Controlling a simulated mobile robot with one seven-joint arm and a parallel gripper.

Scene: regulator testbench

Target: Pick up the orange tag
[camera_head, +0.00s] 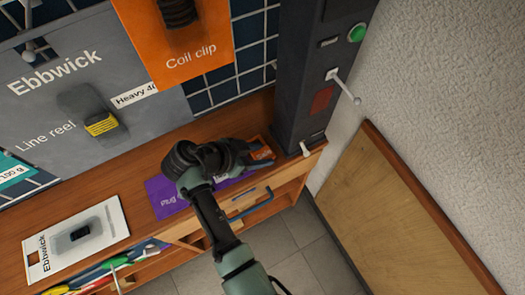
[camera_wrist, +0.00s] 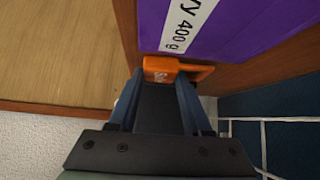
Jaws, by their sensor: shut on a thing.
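The orange tag (camera_head: 263,153) is at the right end of the wooden bench top, beside the foot of a dark column. My gripper (camera_head: 246,155) reaches it from the left and is shut on it. In the wrist view the tag (camera_wrist: 162,65) shows just beyond the tips of my gripper (camera_wrist: 157,82). Part of the tag is hidden by the fingers. I cannot tell whether it touches the bench top.
A purple card (camera_head: 162,194) lies left of and partly under my gripper. The dark column (camera_head: 300,85) stands close on the right. A blue drawer handle (camera_head: 249,203) is on the bench front. A white Ebbwick card (camera_head: 76,238) lies at the left.

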